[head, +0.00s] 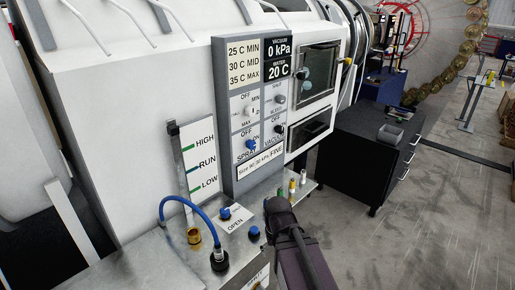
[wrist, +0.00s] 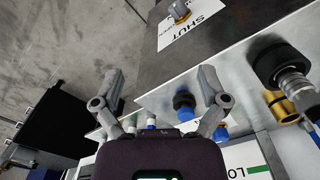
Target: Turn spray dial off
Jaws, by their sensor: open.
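The spray dial (head: 250,144) is a small blue knob low on the upright grey control panel (head: 228,112), above the word SPRAY, with OFF and ON printed around it. Its exact pointing is too small to tell. My gripper (head: 279,207) is in front of and below the panel, above the metal shelf, apart from the dial. In the wrist view my gripper (wrist: 160,78) has its two fingers spread wide with nothing between them. The spray dial cannot be made out in the wrist view.
A black vacuum dial (head: 279,129) sits right of the spray dial. The metal shelf (head: 180,262) below carries blue knobs (head: 254,233), a blue hose (head: 185,199), a brass fitting (head: 194,236) and small coloured bottles (head: 292,188). A dark cabinet (head: 365,150) stands right.

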